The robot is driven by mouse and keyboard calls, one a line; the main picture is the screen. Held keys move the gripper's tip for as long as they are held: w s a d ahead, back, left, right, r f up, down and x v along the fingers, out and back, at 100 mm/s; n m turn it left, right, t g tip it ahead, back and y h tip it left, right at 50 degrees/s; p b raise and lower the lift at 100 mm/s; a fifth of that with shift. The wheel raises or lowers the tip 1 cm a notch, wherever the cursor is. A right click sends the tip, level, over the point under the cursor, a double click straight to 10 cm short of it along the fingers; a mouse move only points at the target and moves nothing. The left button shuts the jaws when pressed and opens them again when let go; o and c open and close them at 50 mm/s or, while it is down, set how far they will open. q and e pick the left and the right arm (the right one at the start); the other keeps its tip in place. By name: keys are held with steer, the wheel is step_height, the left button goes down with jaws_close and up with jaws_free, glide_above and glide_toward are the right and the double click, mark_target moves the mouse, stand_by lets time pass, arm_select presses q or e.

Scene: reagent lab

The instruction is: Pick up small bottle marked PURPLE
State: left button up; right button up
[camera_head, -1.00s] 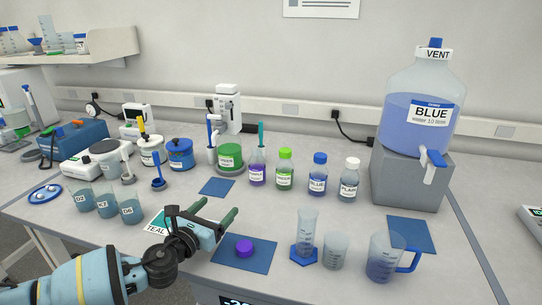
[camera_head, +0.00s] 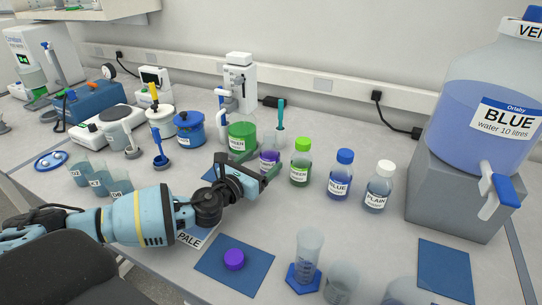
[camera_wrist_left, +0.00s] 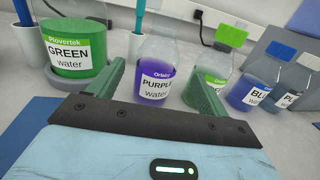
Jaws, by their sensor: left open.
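My left gripper (camera_head: 261,168) is open and low in front of this bottle. In the left wrist view the PURPLE bottle (camera_wrist_left: 155,82) shows between the two green fingers, just beyond or level with their tips; I see no firm contact. The gripper hides part of the bottle in the head view. My right gripper is not in view.
The GREEN bottle (camera_head: 301,165) stands close on the right, with the BLUE (camera_head: 340,178) and PLAIN (camera_head: 378,190) bottles beyond. A large green jar (camera_head: 242,136) is close on the left. A purple cap (camera_head: 233,259) lies on a blue mat (camera_head: 262,268) in front.

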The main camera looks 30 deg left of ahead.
mark_target(274, 151)
arm_select(q)
steer(key=shift+w+d+f, duration=0.1)
steer(key=shift+w, duration=1)
steer(key=w, duration=0.2)
steer(key=w+f, duration=0.1)
steer(key=w, duration=0.1)
steer(key=shift+w+d+r+b, duration=0.1)
steer(key=shift+w+b, duration=0.2)
steer(key=shift+w, duration=0.2)
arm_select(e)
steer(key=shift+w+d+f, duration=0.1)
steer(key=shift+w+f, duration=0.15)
arm_select(q)
steer(key=c, duration=1.2)
steer(key=shift+r, duration=0.2)
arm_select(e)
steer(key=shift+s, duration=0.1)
